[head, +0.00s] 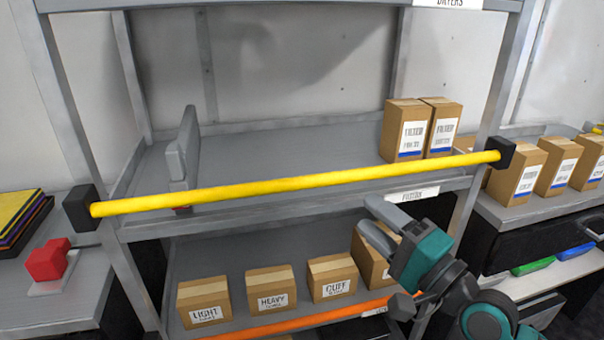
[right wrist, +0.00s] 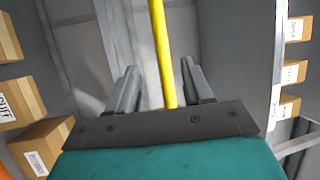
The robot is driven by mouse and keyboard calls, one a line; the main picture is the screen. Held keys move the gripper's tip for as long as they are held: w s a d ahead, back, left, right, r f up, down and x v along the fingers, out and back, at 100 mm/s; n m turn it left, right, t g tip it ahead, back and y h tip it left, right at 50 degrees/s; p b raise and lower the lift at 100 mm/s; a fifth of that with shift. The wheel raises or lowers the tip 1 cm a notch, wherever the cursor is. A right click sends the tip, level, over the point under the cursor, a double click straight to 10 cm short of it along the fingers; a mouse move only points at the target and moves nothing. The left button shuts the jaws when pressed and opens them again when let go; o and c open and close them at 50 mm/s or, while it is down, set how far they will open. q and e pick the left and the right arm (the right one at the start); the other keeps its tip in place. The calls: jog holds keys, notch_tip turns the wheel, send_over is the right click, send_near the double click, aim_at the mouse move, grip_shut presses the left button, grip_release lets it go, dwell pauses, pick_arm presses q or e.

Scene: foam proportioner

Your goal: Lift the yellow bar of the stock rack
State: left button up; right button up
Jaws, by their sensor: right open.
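The yellow bar (head: 300,184) runs across the front of the stock rack (head: 148,230) at the upper shelf, between two black end blocks, the left one (head: 83,208) and the right one (head: 500,152). It slopes slightly up to the right in the head view. My right gripper (head: 372,220) is open, just below the right half of the bar. In the right wrist view the bar (right wrist: 162,55) lies between the two open fingers (right wrist: 157,85), and I cannot tell whether they touch it. My left gripper is not in view.
Two filter boxes (head: 422,128) stand on the upper shelf behind the bar. Several labelled boxes (head: 270,288) stand on the lower shelf, behind an orange bar (head: 300,321). A grey upright plate (head: 184,150) stands at the left. A side shelf (head: 530,208) with more boxes is at the right.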

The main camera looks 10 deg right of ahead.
aim_at(333, 184)
jog(key=p+x, duration=0.1)
jog(key=x, duration=1.2)
jog(key=shift+r+p, duration=0.1)
jog(key=shift+p, duration=0.2)
jog(key=shift+c, duration=0.2)
grip_shut()
